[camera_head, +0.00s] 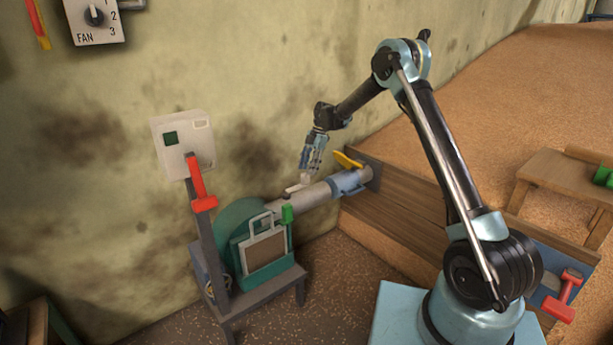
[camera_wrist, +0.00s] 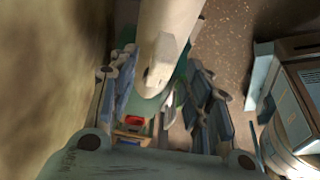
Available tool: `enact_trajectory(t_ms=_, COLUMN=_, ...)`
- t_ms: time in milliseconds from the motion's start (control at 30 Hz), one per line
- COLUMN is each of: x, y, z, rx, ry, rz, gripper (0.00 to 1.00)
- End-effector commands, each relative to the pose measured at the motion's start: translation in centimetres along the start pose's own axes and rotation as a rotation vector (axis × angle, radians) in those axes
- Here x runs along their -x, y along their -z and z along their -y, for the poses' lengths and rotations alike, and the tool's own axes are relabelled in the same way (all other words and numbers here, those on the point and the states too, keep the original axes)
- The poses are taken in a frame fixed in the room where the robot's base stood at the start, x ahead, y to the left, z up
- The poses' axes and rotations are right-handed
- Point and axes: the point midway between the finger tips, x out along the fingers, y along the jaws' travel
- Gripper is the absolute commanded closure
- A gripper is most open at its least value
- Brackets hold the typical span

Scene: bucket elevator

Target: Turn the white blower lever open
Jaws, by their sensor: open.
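A small white lever (camera_head: 293,188) sits on top of the pale blower pipe (camera_head: 313,196), just right of the green blower housing (camera_head: 238,222). My gripper (camera_head: 306,174) is open and points down, just above the pipe at the lever's right end. I cannot tell whether it touches the lever. In the wrist view the pipe (camera_wrist: 168,30) runs between my open fingers (camera_wrist: 157,88), one on each side. A whitish piece (camera_wrist: 170,100) shows between them; I cannot tell for sure that it is the lever.
A yellow lever (camera_head: 347,160) stands on the pipe's right end by the wooden panel. The stained wall (camera_head: 250,80) is close behind the pipe. Open floor (camera_head: 335,275) lies in front.

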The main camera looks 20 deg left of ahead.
Motion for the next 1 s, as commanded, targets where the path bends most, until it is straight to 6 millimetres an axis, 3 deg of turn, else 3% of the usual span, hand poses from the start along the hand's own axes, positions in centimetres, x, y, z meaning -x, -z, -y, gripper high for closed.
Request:
enact_trajectory(t_ms=200, x=4.3, y=-0.1, z=0.0, rx=-0.003, ry=0.000, rz=0.000, gripper=0.55)
enact_trajectory(t_ms=400, x=6.8, y=-0.1, z=0.0, rx=-0.001, ry=0.000, rz=0.000, gripper=0.55)
enact_trajectory(t_ms=1000, x=8.3, y=-0.3, z=0.4, rx=-0.018, ry=-0.003, rz=0.003, gripper=0.55)
